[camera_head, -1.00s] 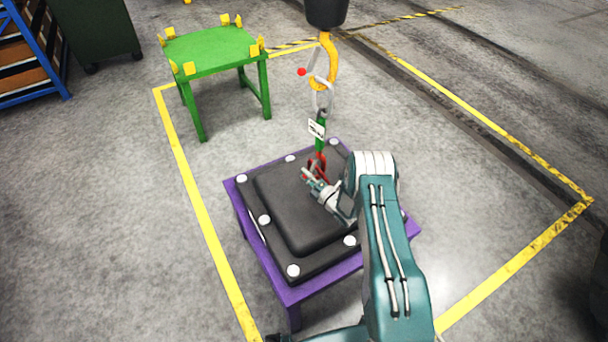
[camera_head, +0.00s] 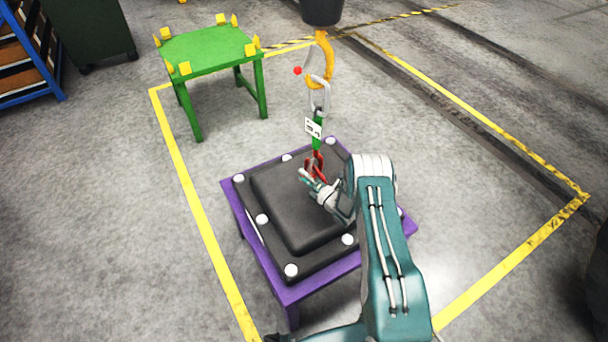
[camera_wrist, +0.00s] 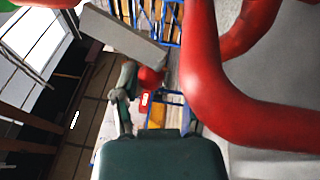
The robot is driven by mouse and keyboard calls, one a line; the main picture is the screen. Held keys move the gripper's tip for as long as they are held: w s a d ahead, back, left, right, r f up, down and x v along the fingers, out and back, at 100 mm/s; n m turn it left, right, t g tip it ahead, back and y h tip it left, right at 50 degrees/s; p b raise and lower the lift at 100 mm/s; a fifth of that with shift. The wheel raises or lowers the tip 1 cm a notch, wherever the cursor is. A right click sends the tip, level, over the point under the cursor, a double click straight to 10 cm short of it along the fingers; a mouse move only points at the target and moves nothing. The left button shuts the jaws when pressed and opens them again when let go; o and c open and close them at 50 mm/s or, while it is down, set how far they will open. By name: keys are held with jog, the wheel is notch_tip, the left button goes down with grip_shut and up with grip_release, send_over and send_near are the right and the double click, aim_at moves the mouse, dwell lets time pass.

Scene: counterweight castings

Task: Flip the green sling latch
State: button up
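A green sling (camera_head: 317,142) with a white tag (camera_head: 313,127) hangs below a grey link in the head view. A red hook or shackle (camera_head: 314,162) hangs at its lower end, above the black casting (camera_head: 298,210). My gripper (camera_head: 303,178) is beside the red piece, its fingers apart with no clear hold on anything. In the wrist view a thick red curved bar (camera_wrist: 215,90) fills the right. A grey bar (camera_wrist: 125,40) and a red knob (camera_wrist: 151,79) lie ahead of my gripper (camera_wrist: 155,115). The red bar partly hides the right finger; I cannot make out the latch.
The casting with white round studs rests on a purple stand (camera_head: 262,262). Above hang a yellow hook (camera_head: 323,60) with a red ball (camera_head: 298,71) and a black block (camera_head: 322,10). A green table (camera_head: 208,50) stands behind left.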

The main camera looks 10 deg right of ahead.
jog(key=shift+r, duration=0.2)
jog(key=shift+s+d, duration=0.15)
jog(key=shift+d, duration=0.1)
jog(key=v, duration=1.1)
jog(key=shift+s+f, duration=0.2)
